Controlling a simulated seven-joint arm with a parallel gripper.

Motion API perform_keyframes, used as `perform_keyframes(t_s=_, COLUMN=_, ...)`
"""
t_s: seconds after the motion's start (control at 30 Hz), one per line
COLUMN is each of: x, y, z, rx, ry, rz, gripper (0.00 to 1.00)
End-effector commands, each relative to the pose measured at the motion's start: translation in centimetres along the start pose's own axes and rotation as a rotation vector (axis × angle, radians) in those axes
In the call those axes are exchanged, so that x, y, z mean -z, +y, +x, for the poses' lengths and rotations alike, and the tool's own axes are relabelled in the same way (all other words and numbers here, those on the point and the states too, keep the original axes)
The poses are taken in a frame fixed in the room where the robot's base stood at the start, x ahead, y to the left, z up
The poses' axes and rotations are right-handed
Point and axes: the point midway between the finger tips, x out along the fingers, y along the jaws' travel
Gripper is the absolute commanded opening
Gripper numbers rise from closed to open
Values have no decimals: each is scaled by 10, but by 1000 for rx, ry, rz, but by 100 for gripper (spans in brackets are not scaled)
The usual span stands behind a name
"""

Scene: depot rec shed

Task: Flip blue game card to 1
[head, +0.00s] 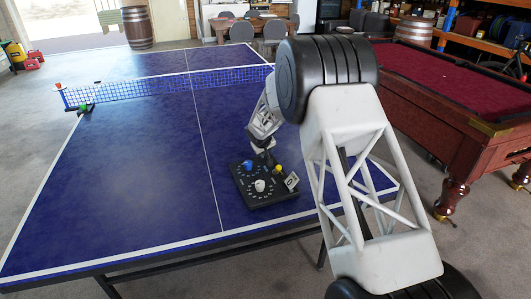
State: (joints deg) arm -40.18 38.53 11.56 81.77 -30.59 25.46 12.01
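A black board (265,194) lies on the blue table-tennis table (140,190) near its front right part. On it are a blue knob-like piece (248,165), a white one (260,185) and a small yellow one (278,168), with small pale marks around the blue and white pieces. A small white card or tag (291,181) with a dark mark stands at the board's right edge; its mark is too small to read. I cannot make out a blue game card. My gripper (268,158) is just above or at the board's back edge; its fingers are too small and dark to judge.
A net (165,90) crosses the table farther back, with small red and green items (83,107) at its left end. A red-topped pool table (450,90) stands at the right. The table's left half is clear. My arm covers part of the table's right side.

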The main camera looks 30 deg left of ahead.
Motion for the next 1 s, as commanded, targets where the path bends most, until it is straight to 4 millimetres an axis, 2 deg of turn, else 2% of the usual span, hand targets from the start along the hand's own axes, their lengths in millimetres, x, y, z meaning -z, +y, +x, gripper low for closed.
perform_keyframes(t_s=0.3, x=0, y=0, z=1, rx=0, ry=0, rz=0, gripper=32)
perform_keyframes(t_s=0.5, x=0, y=0, z=1, rx=0, ry=-1, rz=0, gripper=2)
perform_keyframes(t_s=0.53, x=0, y=0, z=1, rx=0, ry=-1, rz=0, gripper=0)
perform_keyframes(t_s=1.0, x=-2, y=-3, z=2, rx=-43, ry=-5, rz=-20, gripper=0)
